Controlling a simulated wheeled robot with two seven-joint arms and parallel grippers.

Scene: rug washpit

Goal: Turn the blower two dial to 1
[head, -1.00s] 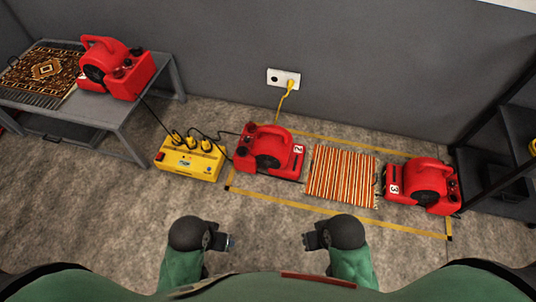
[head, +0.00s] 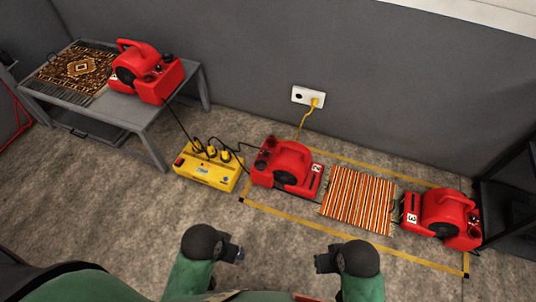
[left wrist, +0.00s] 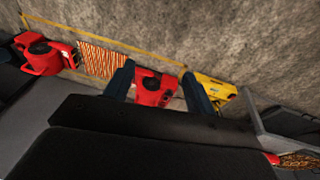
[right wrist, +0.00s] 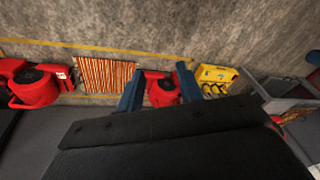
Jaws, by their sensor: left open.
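Blower two (head: 285,164) is a red blower with a "2" label on its right side. It sits on the floor between the yellow power box and the striped rug. Dark knobs (head: 262,160) show on its left end; their settings are too small to read. My left gripper (head: 240,254) is open and empty, in front of blower two and well apart from it. My right gripper (head: 318,263) is also empty and apart from it; its two fingers stand apart in the right wrist view (right wrist: 158,85). Blower two also shows between the fingers in the left wrist view (left wrist: 153,90).
A yellow power box (head: 208,170) with black cables lies left of blower two. A striped rug (head: 358,199) and blower three (head: 440,214) lie to the right. Another red blower (head: 145,72) stands on a grey table (head: 120,112). Bare floor lies in front of the yellow tape.

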